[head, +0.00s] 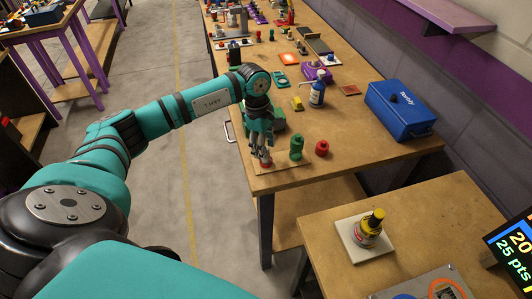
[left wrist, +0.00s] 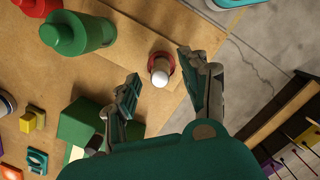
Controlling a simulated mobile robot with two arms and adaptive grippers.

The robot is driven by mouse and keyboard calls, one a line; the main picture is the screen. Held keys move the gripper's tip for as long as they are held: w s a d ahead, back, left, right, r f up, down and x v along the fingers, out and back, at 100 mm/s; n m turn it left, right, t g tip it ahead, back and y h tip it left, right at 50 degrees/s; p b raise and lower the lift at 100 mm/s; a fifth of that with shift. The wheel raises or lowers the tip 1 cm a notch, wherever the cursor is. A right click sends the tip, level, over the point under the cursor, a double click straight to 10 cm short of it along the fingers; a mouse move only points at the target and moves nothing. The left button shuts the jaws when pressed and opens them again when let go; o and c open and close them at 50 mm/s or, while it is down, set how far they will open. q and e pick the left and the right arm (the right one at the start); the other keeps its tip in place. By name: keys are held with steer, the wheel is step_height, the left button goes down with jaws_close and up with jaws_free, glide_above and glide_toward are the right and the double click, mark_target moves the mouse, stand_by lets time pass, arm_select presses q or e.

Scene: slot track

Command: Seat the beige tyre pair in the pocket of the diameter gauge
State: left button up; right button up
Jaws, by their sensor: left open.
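My left gripper (head: 261,156) points down over the near left corner of the long table. In the left wrist view its fingers are open (left wrist: 159,68). A small piece with a pale rounded top and a red ring at its base (left wrist: 160,76) shows between the fingertips, with a gap on both sides. It stands on a thin tan board (left wrist: 125,48); its red part shows in the head view (head: 266,164). I cannot tell for sure which thing is the beige tyre pair or which is the diameter gauge. My right gripper is not in view.
A green stepped cylinder (head: 296,150) and a red one (head: 321,148) stand right of my gripper. A green block (left wrist: 82,124) is close to one finger. A yellow-capped bottle (head: 369,228) is on the nearer table.

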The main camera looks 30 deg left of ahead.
arm_select(q)
jaws_close()
stand_by(0.3)
